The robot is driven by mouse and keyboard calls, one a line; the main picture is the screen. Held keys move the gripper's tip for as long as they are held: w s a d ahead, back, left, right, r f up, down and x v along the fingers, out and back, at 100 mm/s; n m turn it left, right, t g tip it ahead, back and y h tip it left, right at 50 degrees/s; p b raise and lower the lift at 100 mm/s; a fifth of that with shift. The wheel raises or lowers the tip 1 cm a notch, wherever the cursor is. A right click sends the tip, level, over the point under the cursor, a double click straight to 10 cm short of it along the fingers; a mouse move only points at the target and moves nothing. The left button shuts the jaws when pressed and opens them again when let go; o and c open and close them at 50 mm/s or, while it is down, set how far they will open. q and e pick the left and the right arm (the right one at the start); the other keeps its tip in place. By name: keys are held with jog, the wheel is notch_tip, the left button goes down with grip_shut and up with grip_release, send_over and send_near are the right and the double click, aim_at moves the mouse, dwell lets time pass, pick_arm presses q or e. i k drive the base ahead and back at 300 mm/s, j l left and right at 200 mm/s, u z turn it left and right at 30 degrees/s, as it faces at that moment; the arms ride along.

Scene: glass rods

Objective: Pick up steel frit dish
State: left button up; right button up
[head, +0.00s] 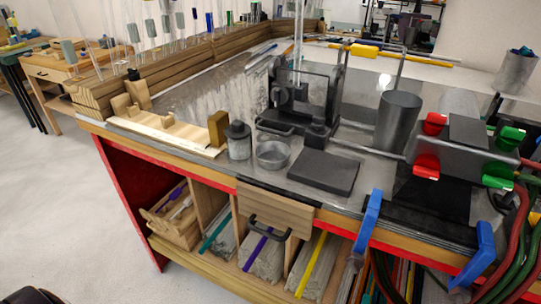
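The steel frit dish (273,154) looks like a small round open metal dish. It stands upright near the front edge of the metal-topped workbench (205,92) in the head view. A small dark-capped jar (239,142) stands close on its left and a dark flat slab (323,172) lies to its right. No gripper touches the dish.
A dark stand (301,95) rises behind the dish. A grey cylinder (398,121) and a burner with red and green knobs (466,145) stand to the right. A wooden rack (165,131) lies to the left. Blue handles (370,217) stick up at the front edge.

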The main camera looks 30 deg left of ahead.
aim_at(272, 154)
jog(key=k+j+u, duration=0.1)
jog(key=j+u, duration=0.6)
jog(key=j, duration=0.2)
jog(key=j+u, duration=0.35)
jog(key=j, duration=0.15)
